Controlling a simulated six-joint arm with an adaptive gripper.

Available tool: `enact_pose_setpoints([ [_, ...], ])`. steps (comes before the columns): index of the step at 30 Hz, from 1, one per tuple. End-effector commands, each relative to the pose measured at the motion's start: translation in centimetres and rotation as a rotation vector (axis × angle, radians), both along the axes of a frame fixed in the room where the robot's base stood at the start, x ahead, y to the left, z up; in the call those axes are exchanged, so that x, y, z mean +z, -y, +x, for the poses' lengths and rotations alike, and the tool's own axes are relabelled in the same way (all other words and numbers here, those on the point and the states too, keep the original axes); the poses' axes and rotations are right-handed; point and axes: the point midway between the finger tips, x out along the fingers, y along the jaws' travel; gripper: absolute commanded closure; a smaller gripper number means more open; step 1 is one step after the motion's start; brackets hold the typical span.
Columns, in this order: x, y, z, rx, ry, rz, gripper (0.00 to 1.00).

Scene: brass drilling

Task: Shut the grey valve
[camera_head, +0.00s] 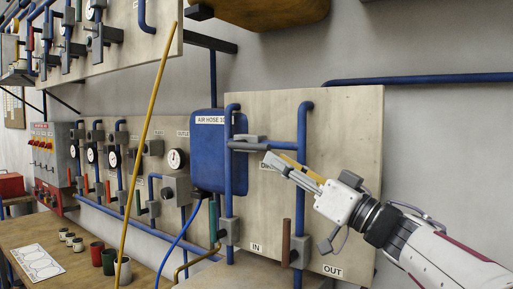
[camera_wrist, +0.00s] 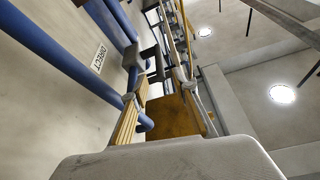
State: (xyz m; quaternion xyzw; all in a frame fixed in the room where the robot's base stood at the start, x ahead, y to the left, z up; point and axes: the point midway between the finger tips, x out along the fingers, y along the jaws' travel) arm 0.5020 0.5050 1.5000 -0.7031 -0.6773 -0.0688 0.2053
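The grey valve (camera_head: 248,139) sits on the short horizontal blue pipe between two upright blue pipes on the pale panel. Its grey handle bar lies roughly level, along that pipe. In the wrist view a grey valve part (camera_wrist: 130,56) shows on the blue pipe beside the DIRECT label. My gripper (camera_head: 275,158) is just right of and below the handle end, pointing left, with its yellow-padded fingers apart. In the wrist view the fingers (camera_wrist: 163,88) have a gap between them and hold nothing visible. Whether a finger touches the handle cannot be told.
A blue box (camera_head: 206,160) hangs left of the valve. A yellow rod (camera_head: 146,130) stands in the foreground. A workbench (camera_head: 95,235) with cups is at lower left.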

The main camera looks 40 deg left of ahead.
Motion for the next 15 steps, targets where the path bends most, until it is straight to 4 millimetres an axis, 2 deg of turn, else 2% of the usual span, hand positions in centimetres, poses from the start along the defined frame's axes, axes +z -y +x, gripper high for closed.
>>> enact_pose_setpoints([
  [8, 0.07, -0.05, 0.02, -0.001, 0.001, 0.001, 0.72],
  [15, 0.43, -0.92, 0.10, -0.001, 0.002, 0.000, 0.72],
])
